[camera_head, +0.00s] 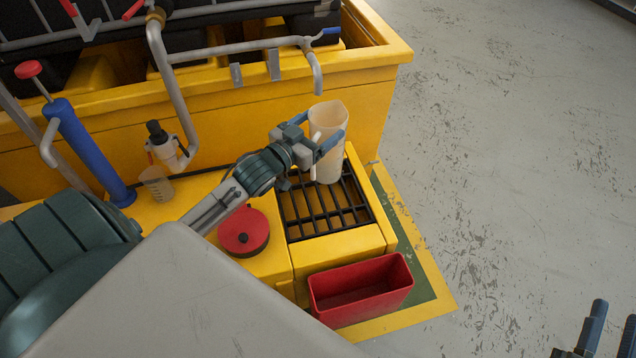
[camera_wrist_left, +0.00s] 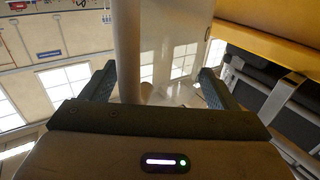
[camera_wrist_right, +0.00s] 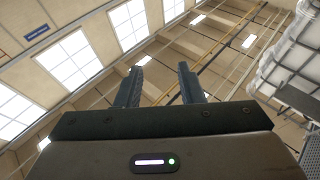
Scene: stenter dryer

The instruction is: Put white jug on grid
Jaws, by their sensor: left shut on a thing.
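The white jug (camera_head: 327,160) is upright at the black grid (camera_head: 325,212), over its far part. I cannot tell whether its base touches the bars. My left gripper (camera_head: 330,140) is shut on the jug, with its blue fingers at the jug's upper part and handle side. In the left wrist view the jug's pale handle (camera_wrist_left: 127,50) stands between the fingers (camera_wrist_left: 158,85), close to the camera. The jug hides part of the grid. My right gripper (camera_head: 610,330) is at the bottom right, away from the jug. In the right wrist view its fingers (camera_wrist_right: 160,85) stand apart with nothing between them.
A bent metal pipe with a spout (camera_head: 317,75) ends just above the jug. A red lidded pot (camera_head: 243,232) is left of the grid, and a red bin (camera_head: 362,290) is in front. A small clear beaker (camera_head: 156,184), a dark-capped bottle (camera_head: 166,146) and a blue cylinder (camera_head: 88,150) stand left.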

